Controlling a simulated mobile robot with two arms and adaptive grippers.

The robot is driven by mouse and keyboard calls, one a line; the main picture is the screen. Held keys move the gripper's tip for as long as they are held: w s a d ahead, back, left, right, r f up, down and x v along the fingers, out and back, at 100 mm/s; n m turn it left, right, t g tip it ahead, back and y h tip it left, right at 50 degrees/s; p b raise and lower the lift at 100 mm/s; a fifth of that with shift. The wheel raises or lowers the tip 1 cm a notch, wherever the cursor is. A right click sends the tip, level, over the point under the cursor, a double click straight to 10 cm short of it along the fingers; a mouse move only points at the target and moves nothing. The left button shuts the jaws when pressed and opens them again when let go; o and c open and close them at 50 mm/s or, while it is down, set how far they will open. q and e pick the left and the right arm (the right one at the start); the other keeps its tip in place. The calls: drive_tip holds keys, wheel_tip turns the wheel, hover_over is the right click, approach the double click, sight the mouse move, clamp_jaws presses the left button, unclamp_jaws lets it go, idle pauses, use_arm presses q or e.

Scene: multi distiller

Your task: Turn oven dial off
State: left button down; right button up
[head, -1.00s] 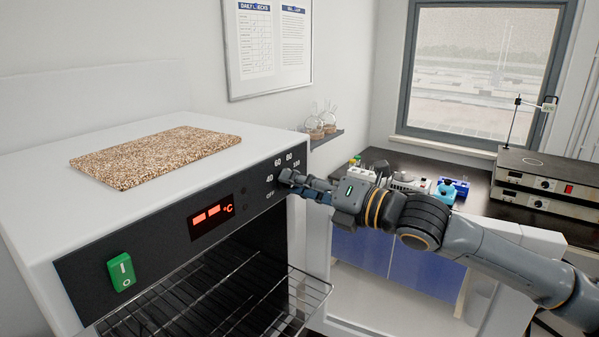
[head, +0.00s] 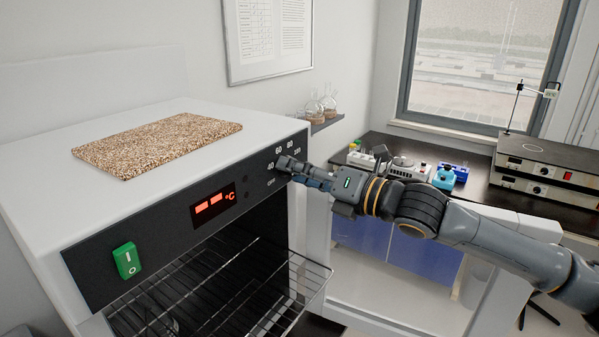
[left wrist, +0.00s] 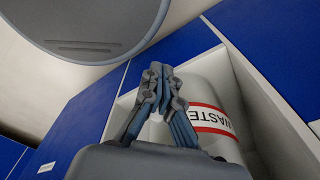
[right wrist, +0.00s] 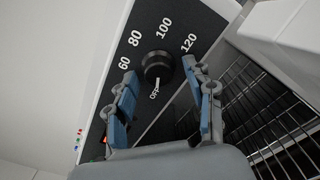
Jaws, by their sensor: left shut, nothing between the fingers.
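The oven dial (right wrist: 157,66) is a round dark knob on the black panel. In the right wrist view a white mark on its lower side lies by the OFF label, with printed numbers 60 to 120 around it. My right gripper (right wrist: 161,74) is open, with one finger on each side of the dial; I cannot tell whether either touches it. In the head view my right gripper (head: 283,170) is at the panel's right end and hides the dial. My left gripper (left wrist: 160,72) is shut and empty, and is out of the head view.
The oven (head: 40,215) has a red-lit display (head: 213,207), a green switch (head: 127,260) and wire racks below. A speckled board (head: 155,145) lies on top. In the left wrist view, a white container labelled WASTE (left wrist: 220,150) stands behind the left gripper, beside blue panels.

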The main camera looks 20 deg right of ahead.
drive_tip(key=v, duration=0.7)
drive_tip(key=shift+s+d, duration=0.15)
drive_tip(key=shift+s, duration=0.1)
idle(0.6)
